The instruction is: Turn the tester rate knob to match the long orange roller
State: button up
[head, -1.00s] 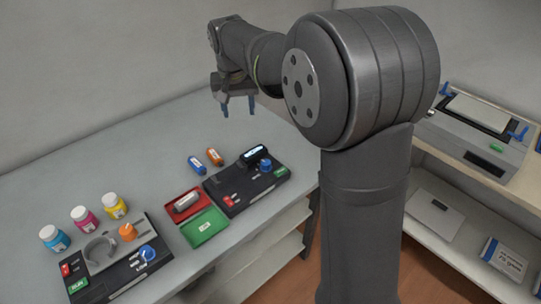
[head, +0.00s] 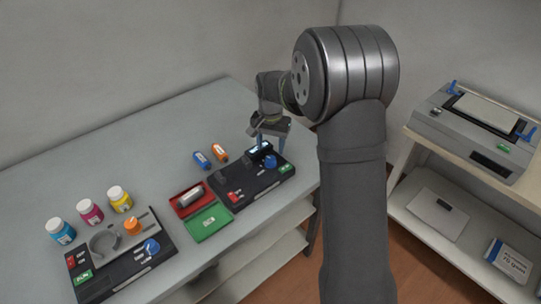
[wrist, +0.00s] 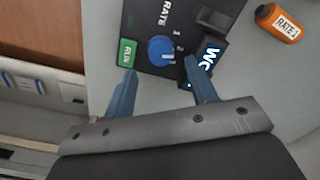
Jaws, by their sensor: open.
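The tester (head: 232,202) is a black panel on the table; its blue rate knob (head: 271,161) is at the right end. In the wrist view the knob (wrist: 160,48) sits beside the RATE marks 1 and 2. A pale mark shows on its lower right side; I cannot tell which number it meets. The orange roller (head: 220,153) lies behind the tester; in the wrist view (wrist: 279,24) its label reads RATE, with a digit that looks like 1. My gripper (wrist: 160,72) is open and empty, above the tester, its fingers either side of the knob's near side, apart from it.
A lit display (wrist: 209,58) is close to my right finger, and a green RUN button (wrist: 127,53) is by the left one. A blue roller (head: 202,160), red tray (head: 178,208) and green tray (head: 225,222) are nearby. Another panel (head: 105,285) and bottles are at left.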

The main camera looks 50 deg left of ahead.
aim_at(271, 159)
notch_tip(271, 159, down, 5)
jog(key=shift+r, duration=0.1)
dwell(0.3)
jog(key=c, duration=1)
